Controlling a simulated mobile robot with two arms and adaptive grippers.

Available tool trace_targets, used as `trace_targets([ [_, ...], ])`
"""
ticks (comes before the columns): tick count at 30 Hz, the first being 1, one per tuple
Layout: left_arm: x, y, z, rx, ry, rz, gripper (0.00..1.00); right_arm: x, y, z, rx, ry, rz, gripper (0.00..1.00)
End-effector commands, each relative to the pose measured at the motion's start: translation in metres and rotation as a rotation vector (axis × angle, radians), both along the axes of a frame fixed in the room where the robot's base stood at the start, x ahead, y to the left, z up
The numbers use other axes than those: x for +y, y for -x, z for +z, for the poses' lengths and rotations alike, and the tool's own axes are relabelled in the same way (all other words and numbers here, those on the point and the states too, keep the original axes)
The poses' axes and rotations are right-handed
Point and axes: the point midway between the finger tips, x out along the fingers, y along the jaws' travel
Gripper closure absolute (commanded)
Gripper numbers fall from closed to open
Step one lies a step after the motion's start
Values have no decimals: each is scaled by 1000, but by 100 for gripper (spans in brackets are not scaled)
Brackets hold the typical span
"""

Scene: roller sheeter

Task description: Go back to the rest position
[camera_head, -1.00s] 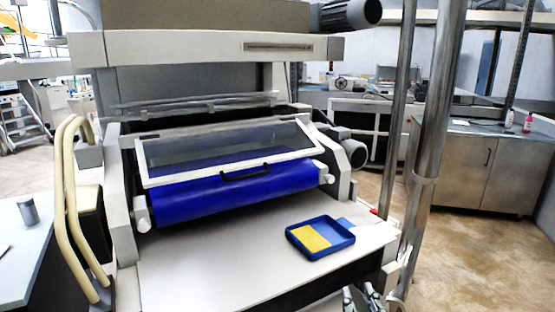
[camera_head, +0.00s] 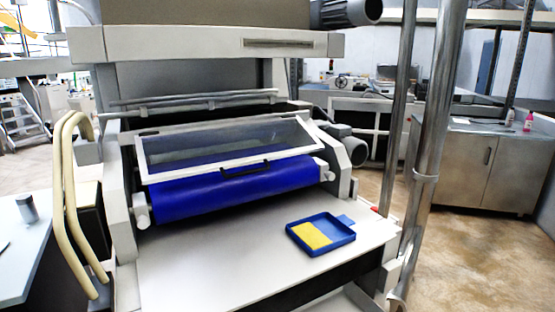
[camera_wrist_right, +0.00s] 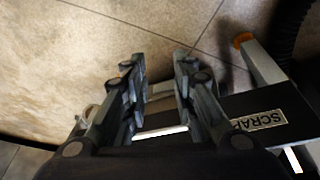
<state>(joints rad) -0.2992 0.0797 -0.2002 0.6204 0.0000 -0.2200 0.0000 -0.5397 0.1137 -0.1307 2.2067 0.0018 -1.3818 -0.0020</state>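My right gripper (camera_wrist_right: 158,72) shows in the right wrist view. Its two fingers stand apart with nothing between them, above the tiled floor and a dark bin. Neither gripper shows in the head view. The sheeter's blue roller (camera_head: 235,191) lies under a clear guard (camera_head: 235,145) with a white frame and a black handle (camera_head: 245,169). A blue tray (camera_head: 346,238) with a yellow piece (camera_head: 311,236) in it rests on the white feed table (camera_head: 215,265), untouched by a gripper.
A dark bin (camera_wrist_right: 290,105) labelled SCRAP is close to the right gripper. A metal post (camera_head: 428,150) stands right of the sheeter. Curved cream rails (camera_head: 68,200) and a side table (camera_head: 20,260) with a grey cylinder (camera_head: 27,208) are at left. Open floor (camera_head: 480,250) lies at right.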

Motion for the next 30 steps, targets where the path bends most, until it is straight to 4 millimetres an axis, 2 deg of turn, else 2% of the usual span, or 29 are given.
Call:
trace_targets([
  [1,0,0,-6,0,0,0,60,0,0,-24,13,2,1,75],
  [8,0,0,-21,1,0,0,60,1,9,-137,51,4,7,75],
  [12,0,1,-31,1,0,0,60,-2,27,-205,76,7,12,75],
  [14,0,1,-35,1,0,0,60,-3,38,-233,87,8,14,75],
  [18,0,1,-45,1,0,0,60,-8,70,-293,113,12,20,75],
  [24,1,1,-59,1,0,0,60,-18,127,-364,149,16,29,75],
  [27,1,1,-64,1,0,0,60,-23,155,-388,164,19,31,75],
  [30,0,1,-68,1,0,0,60,-28,178,-403,174,22,35,75],
])
